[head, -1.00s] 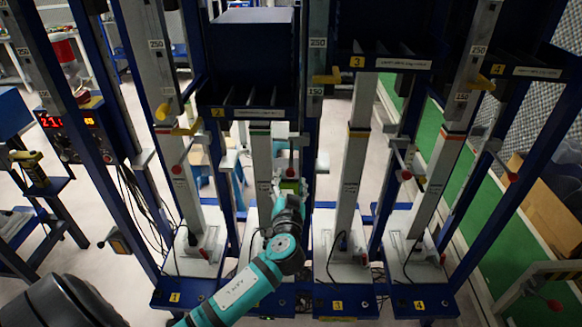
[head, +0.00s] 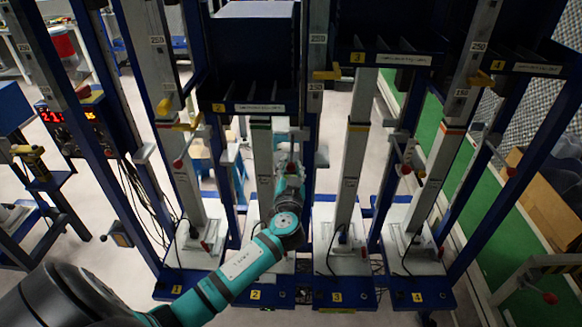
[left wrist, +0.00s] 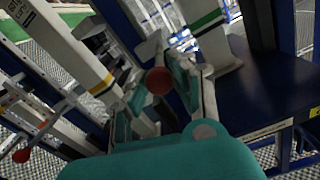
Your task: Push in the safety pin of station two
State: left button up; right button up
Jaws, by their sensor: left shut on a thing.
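Station two is the blue frame with the yellow label 2 (head: 218,107) on its shelf and another on its base (head: 255,295). Its pale column (head: 262,160) stands upright behind my left arm. My left gripper (head: 290,168) is raised in front of station two, just right of that column. In the left wrist view, my left gripper (left wrist: 165,95) is shut on the red ball knob (left wrist: 158,81) of the safety pin, which shows between the fingers. The pin's shaft is mostly hidden, so I cannot tell how far in it sits.
Stations one (head: 176,289), three (head: 337,297) and four (head: 417,297) stand alongside, with their own red-knobbed pins. Blue uprights close in on both sides of my gripper. A red digital display (head: 75,118) and hanging cables are at the left.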

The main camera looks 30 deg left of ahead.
aim_at(292, 147)
pick_arm(q)
grip_shut()
jog(key=shift+w+a+f, duration=0.1)
jog(key=shift+w+a, duration=0.05)
jog(key=shift+w, duration=0.05)
jog(key=b+x, duration=0.6)
jog(key=x, duration=0.2)
jog(key=shift+w+f, duration=0.1)
jog(key=shift+r, duration=0.35)
jog(key=o, duration=0.6)
grip_release()
jog(key=o, duration=0.4)
jog(key=shift+w, duration=0.15)
